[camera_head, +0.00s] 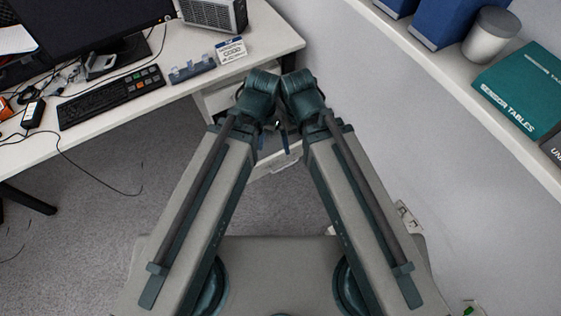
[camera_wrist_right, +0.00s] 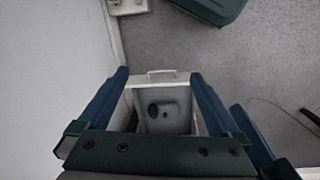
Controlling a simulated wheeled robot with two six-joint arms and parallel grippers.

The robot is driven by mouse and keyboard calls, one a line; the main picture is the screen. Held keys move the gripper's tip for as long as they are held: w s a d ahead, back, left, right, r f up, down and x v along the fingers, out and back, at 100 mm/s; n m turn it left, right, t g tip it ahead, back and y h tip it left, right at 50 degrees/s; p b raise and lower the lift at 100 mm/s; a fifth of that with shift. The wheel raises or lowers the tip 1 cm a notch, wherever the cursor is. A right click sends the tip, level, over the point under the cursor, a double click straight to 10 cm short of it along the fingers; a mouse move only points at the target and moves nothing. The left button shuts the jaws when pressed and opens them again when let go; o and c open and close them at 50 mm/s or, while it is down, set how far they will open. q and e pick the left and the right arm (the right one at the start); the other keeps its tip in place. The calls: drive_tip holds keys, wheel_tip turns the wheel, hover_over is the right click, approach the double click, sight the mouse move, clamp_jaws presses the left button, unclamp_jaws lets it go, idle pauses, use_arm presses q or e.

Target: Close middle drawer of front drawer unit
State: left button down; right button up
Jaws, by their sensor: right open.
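The white drawer unit (camera_head: 218,98) stands under the desk, largely hidden by my arms. One of its drawers is pulled out, and its front with a handle (camera_head: 277,167) shows between my forearms. The right wrist view looks down into an open drawer (camera_wrist_right: 183,120) with its handle (camera_wrist_right: 160,72) at the far edge and a dark round item (camera_wrist_right: 158,108) inside. Which drawer level it is, I cannot tell. My right gripper (camera_wrist_right: 159,75) is open and empty above the drawer, its fingers spread on either side. My left gripper is mostly hidden by the arm in the head view; a blue finger (camera_wrist_right: 243,122) at right in the wrist view may be its.
The desk (camera_head: 190,92) holds a keyboard (camera_head: 112,97), a monitor, cables and a small sign (camera_head: 231,50). A wall with a shelf (camera_head: 440,70) of binders and a canister (camera_head: 490,35) is close on the right. Carpet is open at left.

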drive_tip(key=shift+f+b, duration=0.3)
drive_tip(key=shift+c, duration=1.2)
drive_tip(key=w+f+n+y+b, duration=0.1)
drive_tip(key=f+n+b, duration=0.1)
drive_tip(key=f+b, duration=0.3)
drive_tip(key=w+f+n+y+b, duration=0.1)
drive_tip(key=w+f+n+b, duration=0.1)
drive_tip(key=f+b, duration=0.3)
drive_tip(key=w+f+n+y+b, duration=0.1)
drive_tip(key=f+n+b, duration=0.2)
drive_tip(key=f+b, duration=0.2)
drive_tip(key=shift+w+d+f+n+b, duration=0.2)
drive_tip(key=shift+f+n+b, duration=0.1)
drive_tip(key=shift+b, duration=0.15)
clamp_jaws()
drive_tip(key=w+d+f+n+t+y+b, duration=0.1)
drive_tip(key=w+f+n+b, duration=0.3)
drive_tip(key=f+b, duration=0.4)
drive_tip(key=w+d+f+n+t+y+b, duration=0.1)
drive_tip(key=w+d+f+n+y+b, duration=0.2)
drive_tip(key=f+n+b, duration=0.4)
drive_tip(key=w+f+y+b, duration=0.1)
drive_tip(key=b, duration=0.4)
drive_tip(key=shift+t, duration=0.4)
